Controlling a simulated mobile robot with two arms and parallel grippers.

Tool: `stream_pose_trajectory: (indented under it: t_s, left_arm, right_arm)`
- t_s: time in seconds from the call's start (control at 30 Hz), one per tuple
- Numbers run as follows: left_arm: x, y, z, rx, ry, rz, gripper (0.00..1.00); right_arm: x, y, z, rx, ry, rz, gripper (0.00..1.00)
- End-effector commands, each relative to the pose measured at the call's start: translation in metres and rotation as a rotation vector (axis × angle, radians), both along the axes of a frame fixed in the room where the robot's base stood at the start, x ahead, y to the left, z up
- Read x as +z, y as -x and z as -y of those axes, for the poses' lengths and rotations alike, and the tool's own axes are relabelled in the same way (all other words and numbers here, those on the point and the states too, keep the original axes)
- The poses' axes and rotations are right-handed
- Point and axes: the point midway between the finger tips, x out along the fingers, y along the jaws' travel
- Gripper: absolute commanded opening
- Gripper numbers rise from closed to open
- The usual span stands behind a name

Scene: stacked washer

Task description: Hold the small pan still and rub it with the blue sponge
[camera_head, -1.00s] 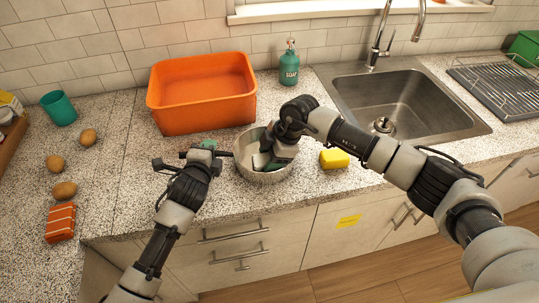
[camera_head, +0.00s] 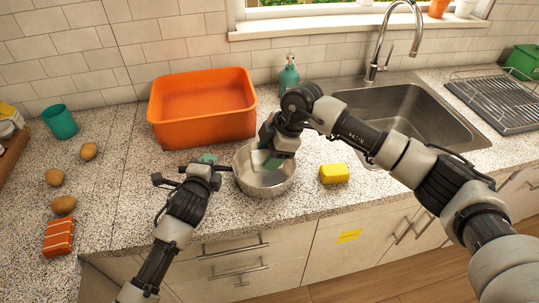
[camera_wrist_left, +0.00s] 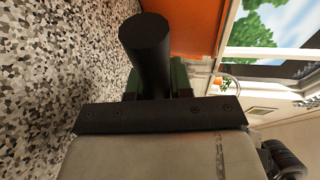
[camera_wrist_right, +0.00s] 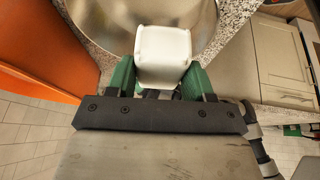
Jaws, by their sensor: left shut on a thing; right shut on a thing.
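The small metal pan (camera_head: 268,186) stands on the counter near its front edge; its inside also shows in the right wrist view (camera_wrist_right: 95,20). My left gripper (camera_head: 209,162) is shut on the pan's dark handle, seen as a black cylinder (camera_wrist_left: 148,55) in the left wrist view. My right gripper (camera_head: 268,150) is over the far part of the pan, shut on a small block, apparently the sponge (camera_wrist_right: 163,55). The face I see is whitish; no blue shows. I cannot tell whether the block touches the pan.
An orange tub (camera_head: 203,128) stands behind the pan, and a teal soap bottle (camera_head: 289,76) behind my right gripper. A yellow sponge (camera_head: 334,173) lies right of the pan. The sink (camera_head: 415,120) is farther right. Potatoes (camera_head: 64,205) and an orange-striped packet (camera_head: 58,237) lie left.

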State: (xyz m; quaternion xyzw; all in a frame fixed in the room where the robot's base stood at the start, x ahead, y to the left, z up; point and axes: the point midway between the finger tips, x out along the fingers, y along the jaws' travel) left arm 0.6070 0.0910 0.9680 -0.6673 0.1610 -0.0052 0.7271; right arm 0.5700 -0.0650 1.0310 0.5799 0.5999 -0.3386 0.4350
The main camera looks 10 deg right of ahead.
Motion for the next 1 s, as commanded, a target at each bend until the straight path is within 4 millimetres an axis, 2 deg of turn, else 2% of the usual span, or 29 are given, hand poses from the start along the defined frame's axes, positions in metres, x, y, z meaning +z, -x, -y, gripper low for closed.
stream_pose_trajectory:
  t_s: [0.27,0.3,0.47,0.5,0.8,0.87,1.0]
  left_arm:
    - [0.001,0.000,0.001,-0.002,0.003,0.001,0.00]
    - [0.001,0.000,0.001,-0.002,0.003,0.001,0.24]
    - [0.001,0.000,0.001,-0.001,0.002,0.000,0.48]
    - [0.000,0.000,0.001,-0.001,0.001,0.001,0.51]
    - [0.001,0.003,-0.001,0.000,0.000,0.000,0.51]
    - [0.001,0.007,-0.002,0.000,0.000,-0.001,0.51]
    - [0.006,0.028,-0.006,-0.002,-0.001,0.000,0.51]
  right_arm:
    - [0.000,0.000,0.000,0.000,0.000,0.001,0.33]
    - [0.000,0.000,0.000,0.000,0.000,0.001,0.33]
    - [0.000,0.000,0.000,0.000,0.000,0.001,0.33]
    - [0.000,0.000,0.000,0.000,0.000,0.001,0.33]
    - [0.000,0.000,0.000,0.000,-0.001,0.000,0.33]
    - [0.000,0.000,0.000,0.000,-0.001,0.000,0.33]
    - [0.000,0.000,0.000,0.000,0.000,0.001,0.33]
